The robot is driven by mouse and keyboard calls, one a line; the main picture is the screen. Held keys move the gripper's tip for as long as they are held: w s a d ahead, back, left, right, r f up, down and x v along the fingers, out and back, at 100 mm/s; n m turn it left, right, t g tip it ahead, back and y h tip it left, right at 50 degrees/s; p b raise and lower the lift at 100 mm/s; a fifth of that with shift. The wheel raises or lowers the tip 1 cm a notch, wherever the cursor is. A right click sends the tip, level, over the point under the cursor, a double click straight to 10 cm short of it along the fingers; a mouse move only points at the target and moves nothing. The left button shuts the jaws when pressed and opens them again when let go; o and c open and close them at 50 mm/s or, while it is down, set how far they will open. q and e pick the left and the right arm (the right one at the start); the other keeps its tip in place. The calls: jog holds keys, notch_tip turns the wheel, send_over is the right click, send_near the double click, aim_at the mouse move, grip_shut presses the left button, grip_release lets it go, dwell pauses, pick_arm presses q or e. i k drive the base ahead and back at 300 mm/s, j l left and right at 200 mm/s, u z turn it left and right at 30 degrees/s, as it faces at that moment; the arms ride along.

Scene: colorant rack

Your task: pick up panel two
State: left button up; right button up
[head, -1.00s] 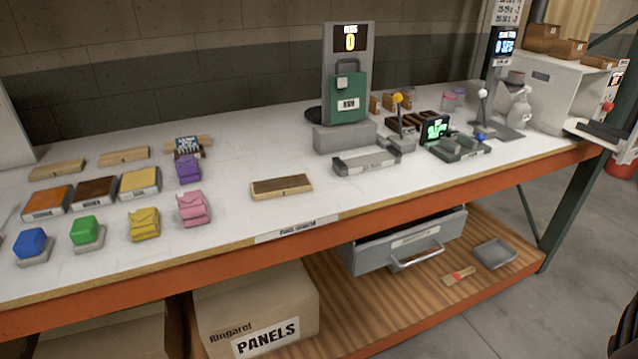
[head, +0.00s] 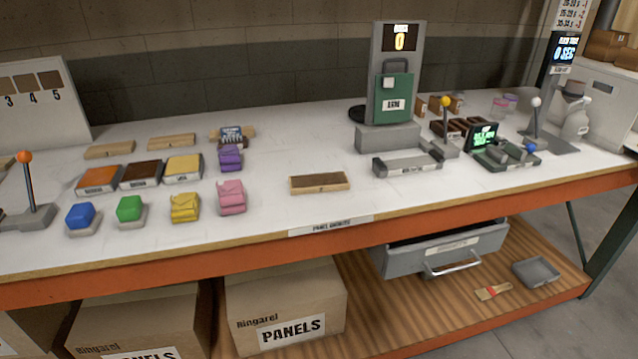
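No panel marked two can be read in the head view. A flat brown panel with a pale wooden frame (head: 319,183) lies on the white workbench near its front edge, above a label strip on the edge. A grey board (head: 45,88) at the left back has small brown squares over the numbers 3, 4 and 5; its left part is cut off by the picture edge. Two cardboard boxes marked PANELS, one in the middle (head: 250,308) and one to its left (head: 110,312), stand below the bench. Neither of my grippers is in view.
Orange (head: 98,180), brown (head: 145,174) and yellow (head: 183,167) topped trays, coloured blocks and pouches crowd the bench's left. A grey press (head: 400,85) with a green front stands right of centre. A grey drawer (head: 445,250) hangs below. Bench around the framed panel is clear.

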aim_at(338, 181)
jog(key=i+l, duration=0.2)
jog(key=l, duration=0.2)
jog(key=i+l, duration=0.15)
jog(key=l, duration=0.25)
jog(key=i+l, duration=0.2)
jog(key=l, duration=0.15)
jog(key=i+l+u, duration=0.1)
jog(key=l+u, duration=0.25)
jog(key=i+l+u, duration=0.1)
jog(key=l+u, duration=0.25)
